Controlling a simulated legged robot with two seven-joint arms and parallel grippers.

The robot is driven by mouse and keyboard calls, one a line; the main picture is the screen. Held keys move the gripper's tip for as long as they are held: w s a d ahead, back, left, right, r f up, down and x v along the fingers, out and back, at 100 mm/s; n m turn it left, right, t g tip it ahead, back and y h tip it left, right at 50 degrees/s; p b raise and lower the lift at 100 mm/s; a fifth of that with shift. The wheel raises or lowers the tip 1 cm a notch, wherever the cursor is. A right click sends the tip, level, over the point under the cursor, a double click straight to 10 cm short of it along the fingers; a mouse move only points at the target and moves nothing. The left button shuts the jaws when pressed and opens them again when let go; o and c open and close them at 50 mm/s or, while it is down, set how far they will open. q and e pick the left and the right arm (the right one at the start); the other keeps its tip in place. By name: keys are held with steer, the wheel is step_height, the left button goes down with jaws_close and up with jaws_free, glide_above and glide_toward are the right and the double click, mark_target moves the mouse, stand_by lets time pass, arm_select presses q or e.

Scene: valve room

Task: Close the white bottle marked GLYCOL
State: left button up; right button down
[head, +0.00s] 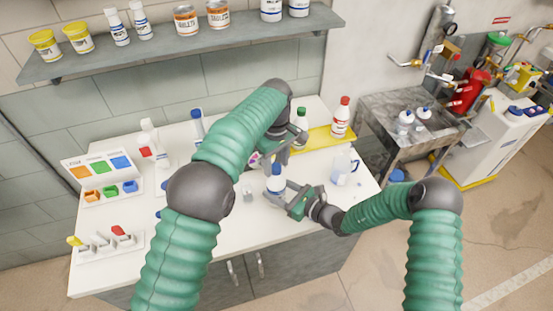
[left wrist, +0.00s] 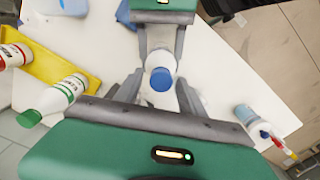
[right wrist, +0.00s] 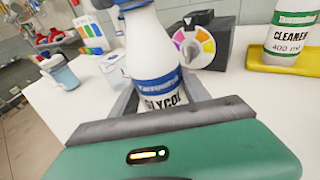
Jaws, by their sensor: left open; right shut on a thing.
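The white GLYCOL bottle (right wrist: 152,55) stands upright, with its label facing the right wrist camera. In the head view, the bottle (head: 276,185) is on the white table. My right gripper (head: 284,188) is shut around its body, and its fingers also show in the left wrist view. A blue cap (left wrist: 161,79) is at the bottle's top; I cannot tell how tightly it sits. My left gripper (left wrist: 158,92) is open above the bottle, with its fingertips on either side of the cap and apart from it. The bottle's top is cut off in the right wrist view.
A dark box with a coloured dial (right wrist: 193,42) stands behind the bottle. A CLEANER bottle (right wrist: 290,35) and a red-capped bottle (head: 341,118) stand on a yellow tray (head: 318,138). A clear jug (head: 343,168) is to the right. Colour bins (head: 110,190) are at the left.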

arm_select(q)
jaws_close()
steer(key=m, duration=0.8)
steer(key=shift+w+m, duration=0.1)
steer(key=shift+m, duration=0.3)
steer(key=m, duration=0.6)
arm_select(e)
steer(key=shift+s+a, duration=0.1)
arm_select(q)
steer(key=shift+o, duration=0.7)
jaws_free()
step_height(320, 180, up, 7)
steer(key=shift+w+r, duration=0.1)
steer(key=shift+r, duration=0.1)
